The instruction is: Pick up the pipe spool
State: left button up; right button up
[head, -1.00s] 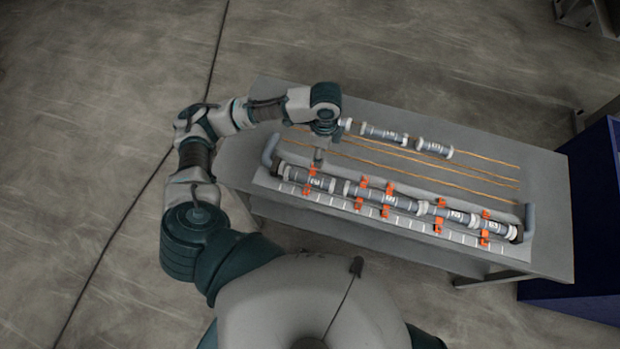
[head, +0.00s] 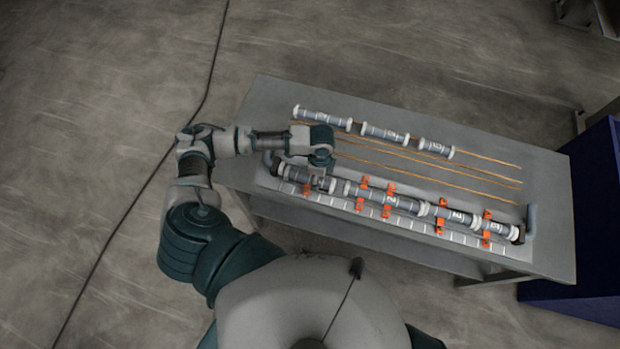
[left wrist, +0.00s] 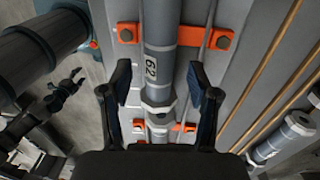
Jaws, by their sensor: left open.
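A grey pipe spool (left wrist: 160,32) with a label that looks like 62 runs between my open left gripper's (left wrist: 158,92) two dark fingers in the left wrist view. One finger is on each side of it, and I cannot tell whether they touch it. In the head view the left gripper (head: 310,168) is over the left end of the row of spools in the front fixture (head: 410,235), and it hides part of the leftmost spool (head: 326,184). Orange clamps (left wrist: 220,40) sit beside the spool. My right gripper is not in view.
Several more spools (head: 405,204) lie end to end in the fixture between two grey bent pipe ends. Three loose spools (head: 384,133) lie at the back of the grey table (head: 262,100). Thin copper-coloured rods (head: 440,172) lie between the rows. A dark blue box (head: 595,220) stands at the right.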

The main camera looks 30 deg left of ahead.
pick_arm(q)
jog(key=shift+f, duration=0.9)
grip_shut()
